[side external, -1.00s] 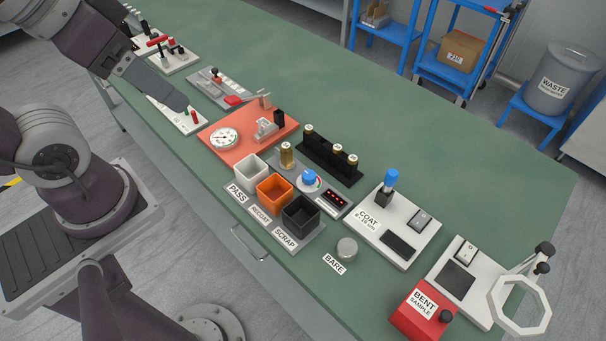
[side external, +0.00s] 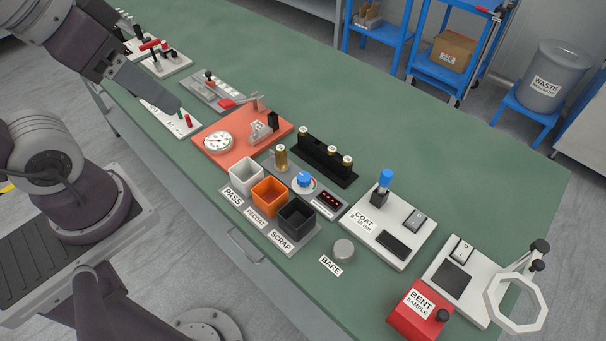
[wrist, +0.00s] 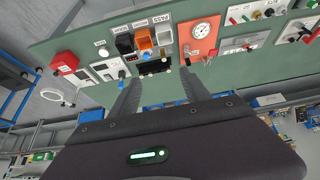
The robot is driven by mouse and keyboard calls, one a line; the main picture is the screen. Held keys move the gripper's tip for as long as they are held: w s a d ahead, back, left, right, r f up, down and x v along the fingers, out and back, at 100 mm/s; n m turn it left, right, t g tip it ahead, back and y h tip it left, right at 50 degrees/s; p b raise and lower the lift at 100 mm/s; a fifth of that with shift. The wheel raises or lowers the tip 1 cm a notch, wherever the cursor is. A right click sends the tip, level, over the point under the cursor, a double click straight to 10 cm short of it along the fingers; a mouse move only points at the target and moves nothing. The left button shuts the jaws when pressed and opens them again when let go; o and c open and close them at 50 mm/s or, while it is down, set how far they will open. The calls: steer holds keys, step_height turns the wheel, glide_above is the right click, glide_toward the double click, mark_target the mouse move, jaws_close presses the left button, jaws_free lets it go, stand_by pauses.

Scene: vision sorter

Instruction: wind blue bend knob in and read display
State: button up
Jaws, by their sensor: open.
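A blue knob (side external: 304,180) sits on a round white dial on the grey panel, behind the orange and black bins. A small dark display (side external: 328,200) with red characters, too small to read, is just right of it. A second blue-topped upright post (side external: 385,180) stands on the white COAT unit (side external: 360,238); it also shows in the wrist view (wrist: 121,74). My gripper is high at the upper left in the side view, well away from both. In the wrist view my gripper (wrist: 161,78) is open, with nothing between its fingers.
White, orange and black bins (side external: 297,220) stand in front of the dial. A black rack (side external: 325,165) holds brass-coloured pieces behind it. A red gauge plate (side external: 235,150) is to the left. A BENT SAMPLE box (side external: 417,305) is at right. The back of the green bench (side external: 300,75) is clear.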

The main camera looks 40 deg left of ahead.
steer(key=w+d+f+n+g, duration=0.2)
steer(key=w+n, duration=0.4)
steer(key=w, duration=0.4)
steer(key=n+g, duration=0.3)
steer(key=n, duration=0.7)
glide_above(305, 177)
step_height(305, 177, down, 20)
steer(key=shift+n+g, duration=0.3)
steer(key=shift+n, duration=0.2)
step_height(305, 177, down, 9)
jaws_close()
